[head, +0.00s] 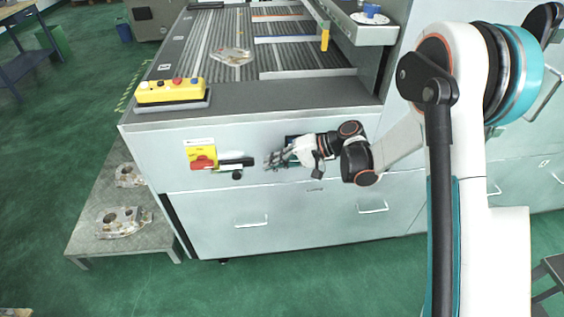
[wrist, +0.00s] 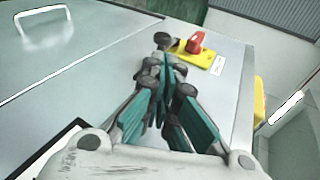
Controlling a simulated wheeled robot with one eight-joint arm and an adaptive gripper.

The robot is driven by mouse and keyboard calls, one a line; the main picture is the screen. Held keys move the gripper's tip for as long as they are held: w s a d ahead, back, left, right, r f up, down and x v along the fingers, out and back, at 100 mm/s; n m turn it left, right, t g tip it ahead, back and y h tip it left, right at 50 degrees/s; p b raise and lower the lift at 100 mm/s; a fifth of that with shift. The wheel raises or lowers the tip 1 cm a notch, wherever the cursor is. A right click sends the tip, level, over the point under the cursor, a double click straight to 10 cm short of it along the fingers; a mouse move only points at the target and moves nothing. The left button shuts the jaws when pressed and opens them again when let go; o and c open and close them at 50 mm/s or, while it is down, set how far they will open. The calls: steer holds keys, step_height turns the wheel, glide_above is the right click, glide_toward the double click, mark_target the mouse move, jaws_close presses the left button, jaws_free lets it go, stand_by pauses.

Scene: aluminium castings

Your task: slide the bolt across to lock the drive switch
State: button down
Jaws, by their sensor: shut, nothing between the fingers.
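The drive switch (head: 203,158) is a red handle on a yellow plate on the cabinet's front; it also shows in the wrist view (wrist: 195,43). Just right of it in the head view is the bolt (head: 236,161), a dark bar with a dark knob (head: 237,174) hanging below. In the wrist view a dark round end (wrist: 162,39) shows close to the yellow plate, beyond my fingers. My gripper (head: 270,162) is shut and empty, to the right of the bolt, with its fingers pointing left toward it. Whether the fingertips touch the bolt I cannot tell.
A yellow push-button box (head: 170,91) sits on the cabinet top above the switch. Drawers with handles (head: 251,221) lie below. A low grey bench (head: 90,215) with castings (head: 123,222) stands at the left. Open green floor lies in front.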

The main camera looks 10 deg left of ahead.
steer(key=b, duration=0.2)
glide_toward(235, 172)
steer(key=f+x, duration=0.1)
steer(key=x, duration=0.4)
steer(key=shift+d, duration=0.15)
steer(key=shift+r, duration=0.1)
steer(key=a, duration=0.2)
steer(key=s+a, duration=0.1)
steer(key=a, duration=0.1)
steer(key=shift+a+b, duration=0.25)
steer(key=shift+b, duration=0.1)
